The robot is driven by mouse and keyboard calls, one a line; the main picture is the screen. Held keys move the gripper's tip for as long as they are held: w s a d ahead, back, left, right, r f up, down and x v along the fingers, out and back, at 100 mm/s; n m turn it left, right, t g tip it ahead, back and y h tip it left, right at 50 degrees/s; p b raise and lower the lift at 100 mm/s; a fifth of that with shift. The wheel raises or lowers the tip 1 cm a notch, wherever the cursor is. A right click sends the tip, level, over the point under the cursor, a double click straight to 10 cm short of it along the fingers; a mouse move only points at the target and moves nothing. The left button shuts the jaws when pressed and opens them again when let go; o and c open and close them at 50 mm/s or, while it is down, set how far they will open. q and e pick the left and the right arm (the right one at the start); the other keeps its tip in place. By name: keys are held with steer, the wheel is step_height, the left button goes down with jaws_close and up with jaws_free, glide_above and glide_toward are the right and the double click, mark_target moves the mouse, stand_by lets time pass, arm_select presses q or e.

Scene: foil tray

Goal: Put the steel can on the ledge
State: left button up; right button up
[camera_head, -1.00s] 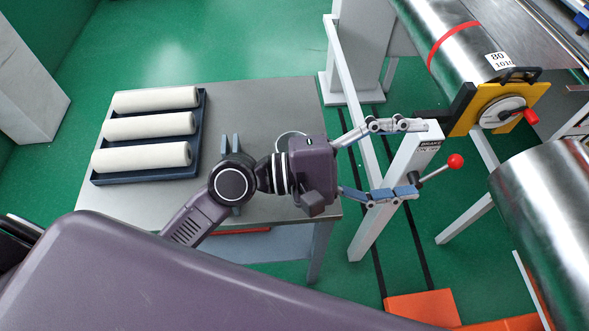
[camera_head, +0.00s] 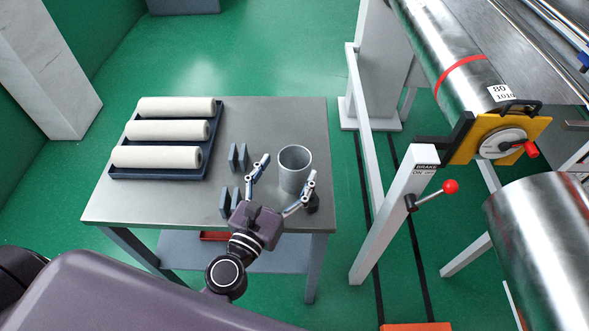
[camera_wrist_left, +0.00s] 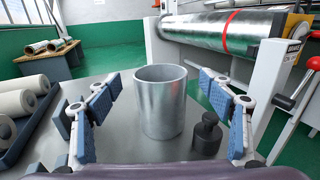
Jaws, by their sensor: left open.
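The steel can (camera_head: 295,172) is a grey, open-topped cylinder, upright near the right edge of the metal table (camera_head: 270,120). It also stands in the middle of the left wrist view (camera_wrist_left: 160,105). My left gripper (camera_head: 288,168) is open, with one finger on each side of the can; the gripper body is on the near side. In the left wrist view, gaps show between the can and both fingers (camera_wrist_left: 160,82). My right gripper is not in view. I cannot tell which surface is the ledge.
A small black weight (camera_wrist_left: 207,136) stands close to the can, by the right finger. Grey upright holders (camera_head: 238,157) stand left of it. A dark tray (camera_head: 160,173) holds three white rolls. A post with a red-knobbed brake lever (camera_head: 450,187) and steel rollers (camera_head: 545,235) are right.

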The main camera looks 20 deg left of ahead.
mark_target(300, 148)
arm_select(q)
steer(key=w+p, duration=0.1)
steer(key=w, duration=0.2)
steer(key=shift+w+d, duration=0.15)
steer(key=shift+w, duration=0.1)
steer(key=shift+w+f, duration=0.1)
steer(key=shift+w, duration=0.4)
steer(key=shift+d, duration=0.1)
steer(key=shift+c, duration=0.5)
steer(key=c, duration=1.6)
steer(key=shift+c, duration=1.1)
